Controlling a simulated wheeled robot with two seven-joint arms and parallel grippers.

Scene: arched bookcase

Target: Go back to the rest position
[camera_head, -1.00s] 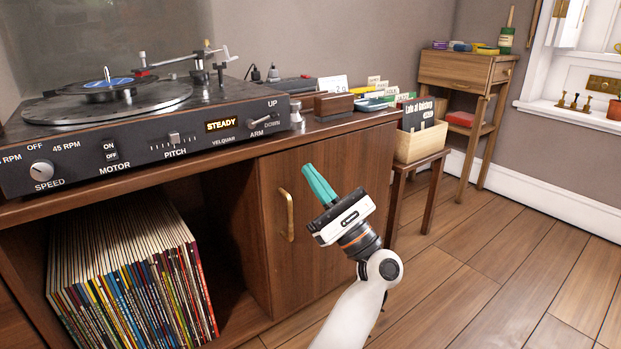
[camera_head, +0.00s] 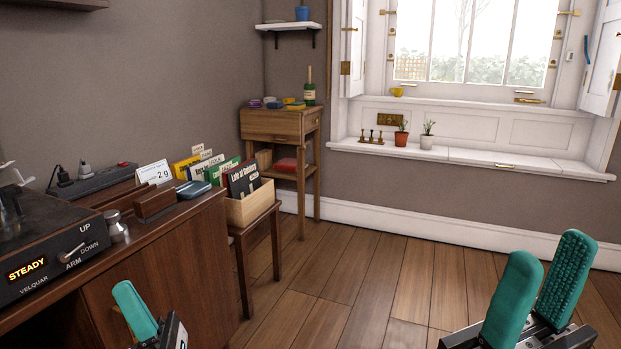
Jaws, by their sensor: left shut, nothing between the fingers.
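My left gripper (camera_head: 135,310) shows at the bottom left of the head view, in front of the wooden cabinet (camera_head: 165,270). Its teal fingers are together with nothing between them. My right gripper (camera_head: 538,285) shows at the bottom right, above the wooden floor. Its two teal fingers stand apart, pointing up, and no object shows between them. Most of both arms is out of view below.
The turntable (camera_head: 50,245) is at the left edge on the cabinet. A record crate (camera_head: 250,207) sits on a stool beside it. A small side table (camera_head: 275,125) stands in the back corner, left of the window sill (camera_head: 480,157). The middle floor (camera_head: 370,280) is clear.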

